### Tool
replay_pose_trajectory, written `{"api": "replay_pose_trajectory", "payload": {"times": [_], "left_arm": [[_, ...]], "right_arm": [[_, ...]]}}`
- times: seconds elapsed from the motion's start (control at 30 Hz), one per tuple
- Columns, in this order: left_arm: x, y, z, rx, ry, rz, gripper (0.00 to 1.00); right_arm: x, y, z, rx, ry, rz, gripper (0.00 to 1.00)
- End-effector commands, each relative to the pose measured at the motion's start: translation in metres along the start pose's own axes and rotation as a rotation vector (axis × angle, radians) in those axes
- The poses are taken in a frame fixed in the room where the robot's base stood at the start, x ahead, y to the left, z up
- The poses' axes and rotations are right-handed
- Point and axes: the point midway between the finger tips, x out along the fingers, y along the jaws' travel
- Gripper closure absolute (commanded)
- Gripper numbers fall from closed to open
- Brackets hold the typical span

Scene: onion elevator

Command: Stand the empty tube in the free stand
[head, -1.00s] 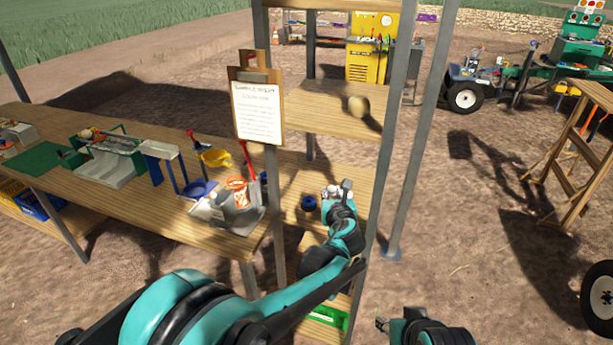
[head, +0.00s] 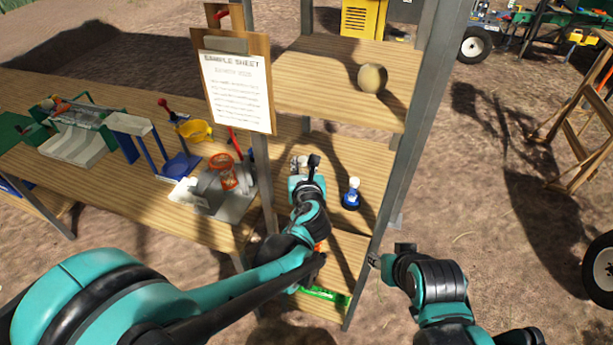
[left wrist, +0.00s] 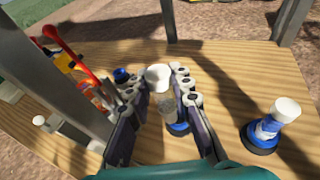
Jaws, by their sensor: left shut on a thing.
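My left gripper (head: 303,166) is over the shelf, behind the hanging sheet's post. In the left wrist view its fingers (left wrist: 160,88) are shut on the clear, white-capped empty tube (left wrist: 166,104), which looks upright. The blue free stand (left wrist: 179,128) shows at the tube's lower end; whether the tube is seated in it or just above it I cannot tell. A second white-capped tube (left wrist: 284,110) with blue on it stands in another blue stand (left wrist: 260,140) to the right, also in the head view (head: 352,190). My right gripper (head: 378,261) is low, beside the shelf unit; its jaws are unclear.
The shelf (head: 348,150) has grey posts, with the sheet on a clipboard (head: 236,92) at its front left. A round tan object (head: 372,78) sits on the upper shelf.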

Motion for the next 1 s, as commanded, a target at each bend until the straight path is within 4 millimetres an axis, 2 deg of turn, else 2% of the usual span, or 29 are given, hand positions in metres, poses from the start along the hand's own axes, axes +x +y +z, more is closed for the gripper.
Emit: {"api": "replay_pose_trajectory", "payload": {"times": [0.03,0.1,0.2,0.37,0.57,0.77,0.8,0.87,1.0], "left_arm": [[0.012,-0.004,-0.006,-0.001,0.0,0.001,1.0],[0.022,-0.008,-0.008,-0.001,0.0,0.0,1.0],[0.03,-0.011,-0.009,-0.001,0.0,-0.001,1.0],[0.036,-0.012,-0.018,-0.001,0.0,-0.001,1.0],[0.044,-0.012,-0.047,-0.001,0.0,-0.001,1.0],[0.044,-0.012,-0.047,0.0,0.0,-0.001,1.0],[0.044,-0.012,-0.047,0.0,0.0,-0.001,0.74],[0.044,-0.012,-0.047,0.0,0.0,-0.001,0.59],[0.044,-0.012,-0.047,0.0,0.0,-0.001,0.59]], "right_arm": [[0.005,0.0,0.003,0.0,0.0,0.0,0.6],[0.007,0.0,0.005,0.0,0.0,0.0,0.6],[0.008,0.0,0.006,0.0,0.0,0.0,0.6],[0.012,0.0,0.008,0.0,0.0,0.0,0.6],[0.023,0.0,0.016,0.0,0.0,0.0,0.6],[0.022,0.0,0.015,0.0,0.0,0.0,0.6],[0.022,0.0,0.015,0.0,0.0,0.0,0.6],[0.022,0.0,0.015,0.0,0.0,0.0,0.6],[0.022,0.0,0.015,0.0,0.0,0.0,0.6]]}}
